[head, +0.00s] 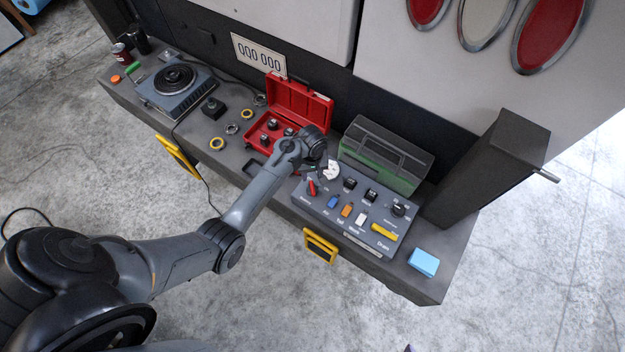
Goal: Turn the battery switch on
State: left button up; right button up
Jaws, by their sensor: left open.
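A grey control panel (345,240) lies on the front right of the workbench. It carries a red lever switch (312,187) at its left end, blue, orange and white rocker switches, black switches, a dark rotary knob (398,210) and a yellow handle (384,232). The labels are too small to tell for certain which one is the battery switch. My left gripper (318,168) is open over the panel's back left corner, close to the red lever and apparently apart from it. My wrist partly hides its fingers and that corner. My right gripper is not in view.
An open red case (302,101) with sockets stands left of my left wrist. A green-grey box (385,158) stands behind the panel. A dark post (490,170) rises at the right. A light blue block (423,262) sits at the bench's right end. Several rings lie left of the case.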

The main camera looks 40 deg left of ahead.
aim_at(312, 187)
pick_arm(q)
notch_tip(312, 187, down, 10)
jog(key=b, duration=0.3)
jog(key=shift+w+f, duration=0.1)
jog(key=shift+f, duration=0.05)
grip_shut()
dwell(0.4)
